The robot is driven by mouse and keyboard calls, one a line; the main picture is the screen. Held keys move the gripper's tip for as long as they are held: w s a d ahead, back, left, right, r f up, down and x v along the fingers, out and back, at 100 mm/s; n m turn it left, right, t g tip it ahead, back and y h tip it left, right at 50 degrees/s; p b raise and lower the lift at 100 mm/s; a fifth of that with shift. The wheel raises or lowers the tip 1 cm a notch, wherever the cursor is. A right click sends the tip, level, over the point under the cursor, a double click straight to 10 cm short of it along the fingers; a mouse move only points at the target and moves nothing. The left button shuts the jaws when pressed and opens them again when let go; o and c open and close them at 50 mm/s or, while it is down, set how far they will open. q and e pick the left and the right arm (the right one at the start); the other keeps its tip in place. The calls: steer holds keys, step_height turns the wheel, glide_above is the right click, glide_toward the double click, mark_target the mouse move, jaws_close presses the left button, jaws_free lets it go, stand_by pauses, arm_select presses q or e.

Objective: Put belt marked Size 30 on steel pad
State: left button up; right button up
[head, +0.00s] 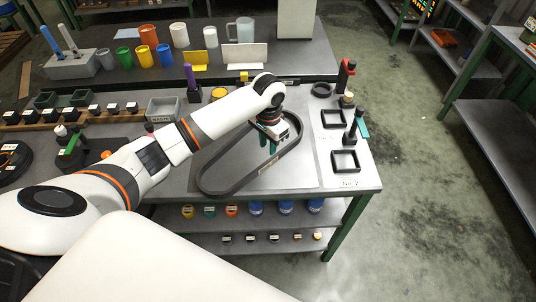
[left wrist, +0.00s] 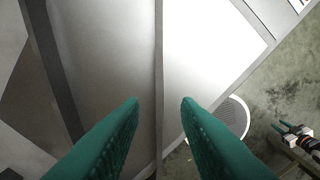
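A long dark belt (head: 212,192) lies as an oval loop on the front part of the table, with a pale label (head: 269,165) on its near right side. The writing on it is too small to read. A light grey flat sheet, apparently the steel pad (head: 305,165), shows beside the belt. My left gripper (head: 268,140) is over the far end of the belt. In the left wrist view its green fingers (left wrist: 160,103) are apart, with one belt strand (left wrist: 158,60) running between them. My right gripper (left wrist: 280,129) shows small at the right edge of that view, its fingers apart, away from the belt.
Dark square frames (head: 345,161) and upright tools (head: 343,75) stand along the table's right side. Colourful cups (head: 148,35) stand at the back. A lower shelf (head: 295,222) holds small parts.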

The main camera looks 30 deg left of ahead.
arm_select(q)
steer(key=shift+r, duration=2.5)
